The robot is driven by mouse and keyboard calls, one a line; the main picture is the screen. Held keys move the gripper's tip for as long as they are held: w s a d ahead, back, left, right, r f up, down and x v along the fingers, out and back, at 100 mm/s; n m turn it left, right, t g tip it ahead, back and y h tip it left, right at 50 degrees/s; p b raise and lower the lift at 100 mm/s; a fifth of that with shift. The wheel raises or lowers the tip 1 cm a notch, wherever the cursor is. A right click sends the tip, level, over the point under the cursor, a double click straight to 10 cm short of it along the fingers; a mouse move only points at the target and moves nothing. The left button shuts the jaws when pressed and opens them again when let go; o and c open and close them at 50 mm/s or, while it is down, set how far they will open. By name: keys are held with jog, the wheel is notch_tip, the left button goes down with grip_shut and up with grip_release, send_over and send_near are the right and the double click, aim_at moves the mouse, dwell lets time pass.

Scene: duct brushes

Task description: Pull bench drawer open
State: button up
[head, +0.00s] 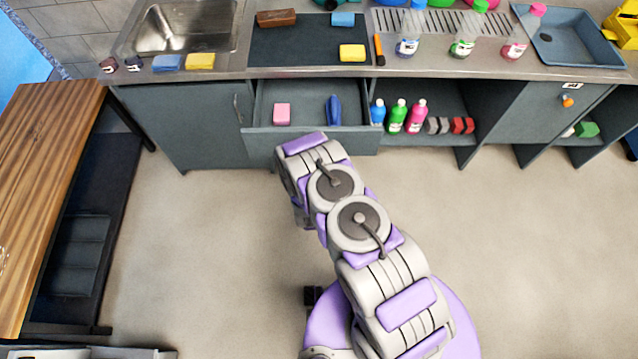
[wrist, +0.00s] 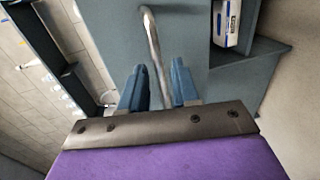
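The grey bench drawer (head: 262,135) stands pulled out from the bench in the head view, its inside showing. A pink sponge (head: 282,113) and a blue brush-like item (head: 334,110) lie in it. My arm's end covers part of the drawer front, and the fingers are hidden there. In the wrist view, my gripper (wrist: 159,88) has two blue fingers apart, one on each side of a bent metal handle (wrist: 153,42). A gap shows between the handle and the fingers. The handle is on a grey panel (wrist: 188,35).
A wooden-topped table (head: 45,165) stands at the left. A sink (head: 185,28), sponges and spray bottles are on the bench top. An open shelf right of the drawer holds bottles (head: 397,115) and small blocks.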

jog(key=v, duration=1.3)
jog(key=shift+s+p, duration=0.2)
jog(key=shift+p, duration=0.2)
jog(key=w+a+r+m+g, duration=0.5)
jog(key=a+m+g, duration=0.1)
jog(key=m, duration=0.3)
notch_tip(320, 180, up, 14)
jog(key=s+m+g+y, duration=0.2)
jog(key=s+m+g, duration=0.1)
jog(key=g, duration=0.2)
jog(key=s+d+r+m+g, duration=0.2)
jog(key=s+d+r, duration=0.4)
jog(key=s, duration=0.4)
jog(key=s+d+r+m+g+h+b, duration=0.1)
jog(key=s+d+r+m+g, duration=0.1)
jog(key=s+d+r, duration=0.4)
jog(key=s+d+r+m+g+h, duration=0.1)
jog(key=s+d+r+m+g, duration=0.1)
jog(key=s+d+r, duration=0.5)
jog(key=s+r, duration=0.3)
jog(key=s, duration=0.4)
jog(key=shift+s+b, duration=0.3)
